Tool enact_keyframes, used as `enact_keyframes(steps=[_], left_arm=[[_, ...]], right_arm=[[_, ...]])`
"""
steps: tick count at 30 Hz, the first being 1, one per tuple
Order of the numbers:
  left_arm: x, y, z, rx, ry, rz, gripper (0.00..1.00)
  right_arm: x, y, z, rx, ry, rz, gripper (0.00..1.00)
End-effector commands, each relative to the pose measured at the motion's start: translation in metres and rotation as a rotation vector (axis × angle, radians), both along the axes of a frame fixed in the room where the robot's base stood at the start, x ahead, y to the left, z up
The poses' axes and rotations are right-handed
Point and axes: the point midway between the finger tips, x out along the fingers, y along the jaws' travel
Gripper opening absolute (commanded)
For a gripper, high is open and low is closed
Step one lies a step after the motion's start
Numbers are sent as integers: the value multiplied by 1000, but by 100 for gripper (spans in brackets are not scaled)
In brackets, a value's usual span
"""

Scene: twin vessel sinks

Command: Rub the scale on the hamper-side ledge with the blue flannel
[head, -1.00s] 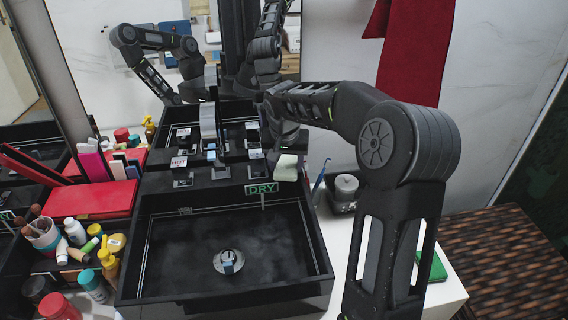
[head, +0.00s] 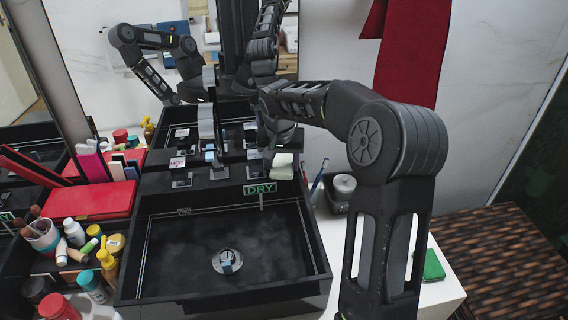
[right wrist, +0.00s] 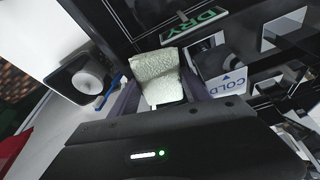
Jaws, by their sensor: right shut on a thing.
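My right gripper (head: 280,154) is above the black ledge (head: 228,175) behind the near sink, close to the DRY sign. It is shut on a pale green, rough-textured piece (head: 283,172). In the right wrist view this piece (right wrist: 158,68) is bent and sits between the dark fingers (right wrist: 163,95). It looks pale green rather than blue; no clearly blue cloth shows. I cannot make out a scale mark, and whether the piece touches the ledge is unclear. My left gripper is not directly in view.
The DRY sign (head: 260,188) and the COLD label (right wrist: 222,83) are close to the gripper. A green block (head: 433,266) lies on the white counter beside the brown woven hamper (head: 510,265).

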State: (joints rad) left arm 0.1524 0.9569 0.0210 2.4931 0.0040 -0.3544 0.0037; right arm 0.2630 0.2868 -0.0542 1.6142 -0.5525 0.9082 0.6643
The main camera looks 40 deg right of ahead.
Motion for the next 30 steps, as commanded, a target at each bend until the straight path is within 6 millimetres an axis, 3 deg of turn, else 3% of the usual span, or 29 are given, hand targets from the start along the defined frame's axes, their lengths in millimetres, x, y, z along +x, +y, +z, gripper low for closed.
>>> enact_keyframes(steps=[8, 17, 30], left_arm=[[0, 0, -3, 0, 0, 0, 36], [0, 0, -16, 0, 0, 0, 36], [0, 0, -12, 0, 0, 0, 36]], right_arm=[[1, 6, -1, 5, -7, 8, 17], [-16, 16, -3, 5, -3, 10, 17], [-15, 14, -2, 8, 1, 6, 17]])
